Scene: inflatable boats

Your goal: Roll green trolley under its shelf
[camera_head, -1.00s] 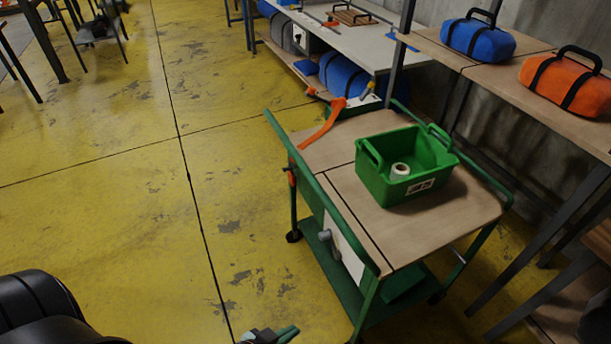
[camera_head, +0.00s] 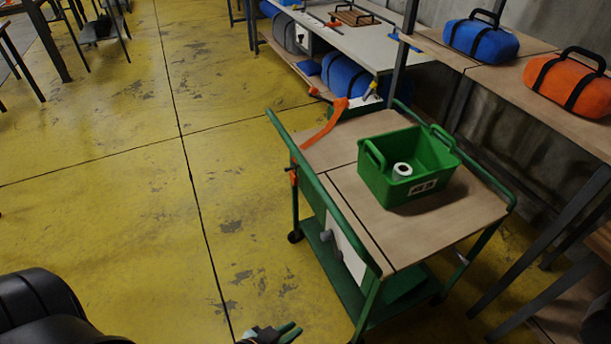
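The green trolley (camera_head: 335,190) stands on the yellow floor right of centre, with a wooden top, green side rails and a lower green shelf. A green bin (camera_head: 377,187) with a white roll (camera_head: 402,171) inside sits on its top. The wooden shelf (camera_head: 545,88) stands along the wall at right, bearing a blue bag and an orange bag; I cannot tell if it is the trolley's own. My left gripper (camera_head: 287,331) shows at the bottom edge, left of the trolley's near end and apart from it. Its finger gap is unclear. My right gripper is not in view.
A blue bag (camera_head: 481,38) and an orange bag (camera_head: 566,82) lie on the wall shelf. A grey workbench (camera_head: 350,45) stands behind the trolley. The floor (camera_head: 110,215) at left is clear.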

